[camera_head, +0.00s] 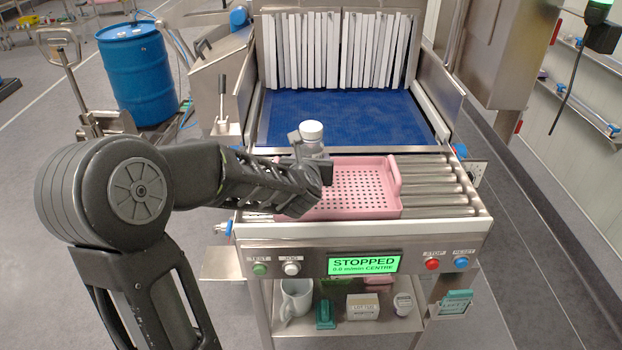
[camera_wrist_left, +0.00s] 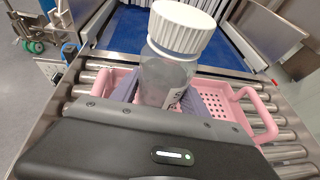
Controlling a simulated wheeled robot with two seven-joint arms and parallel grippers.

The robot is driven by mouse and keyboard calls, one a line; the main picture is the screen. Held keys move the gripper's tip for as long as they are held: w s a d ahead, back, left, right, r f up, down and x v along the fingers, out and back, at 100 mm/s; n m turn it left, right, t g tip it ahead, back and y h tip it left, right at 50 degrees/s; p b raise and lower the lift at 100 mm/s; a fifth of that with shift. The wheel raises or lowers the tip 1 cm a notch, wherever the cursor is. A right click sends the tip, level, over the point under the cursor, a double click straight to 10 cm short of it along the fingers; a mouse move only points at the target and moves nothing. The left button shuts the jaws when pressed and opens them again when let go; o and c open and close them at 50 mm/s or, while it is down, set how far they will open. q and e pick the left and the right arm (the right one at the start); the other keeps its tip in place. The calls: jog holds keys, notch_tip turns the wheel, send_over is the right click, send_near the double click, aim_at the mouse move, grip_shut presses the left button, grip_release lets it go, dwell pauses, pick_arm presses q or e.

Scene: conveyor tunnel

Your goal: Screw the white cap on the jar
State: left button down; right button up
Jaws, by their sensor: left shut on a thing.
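A clear jar (camera_head: 312,149) with a label is upright at the back left of the pink tray. The ribbed white cap (camera_head: 311,130) sits on the jar's mouth; I cannot tell how tightly. In the left wrist view the jar (camera_wrist_left: 166,76) stands between my finger pads, with the cap (camera_wrist_left: 182,26) above them, clear of the fingers. My left gripper (camera_head: 311,163) is shut on the jar's body. The jar's bottom is hidden, so I cannot tell whether it touches the tray. My right gripper is not in view.
The pink perforated tray (camera_head: 394,203) rests on the conveyor rollers (camera_head: 435,185). Behind are a blue belt (camera_head: 350,115) and a white strip curtain (camera_head: 340,50). A panel reading STOPPED (camera_head: 364,264) is in front. A mug (camera_head: 296,298) and small items sit on the shelf below.

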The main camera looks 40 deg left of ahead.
pick_arm(q)
jog(key=shift+f, duration=0.6)
notch_tip(320, 180, down, 4)
jog(key=shift+r, duration=0.15)
jog(key=shift+f, duration=0.2)
jog(key=c, duration=0.6)
grip_release()
jog(key=shift+r, duration=0.15)
